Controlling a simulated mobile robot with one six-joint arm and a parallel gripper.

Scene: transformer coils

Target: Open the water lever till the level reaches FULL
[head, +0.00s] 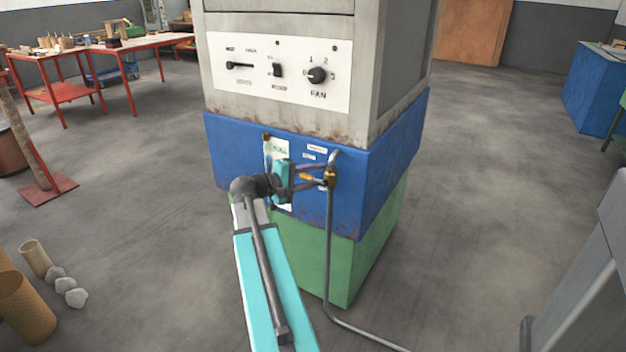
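The water valve (330,179) is a brass fitting on a grey pipe at the front of the blue tank (375,165). Its small orange-yellow lever (306,177) points left. My gripper (325,175) reaches in from the left at the lever's height. Its two dark fingers are apart, one above and one below the lever; I cannot tell whether they touch it. The white level gauge panel (279,148), with a green FULL mark near its top, is left of the valve. My gripper and wrist cover much of the panel, and the water level cannot be read.
A grey cabinet with a white control panel (280,72) stands on the blue tank, above a green base (315,255). The grey pipe (328,250) runs down to the floor and right. Cardboard tubes (25,310) stand lower left. Red tables (130,43) are far left.

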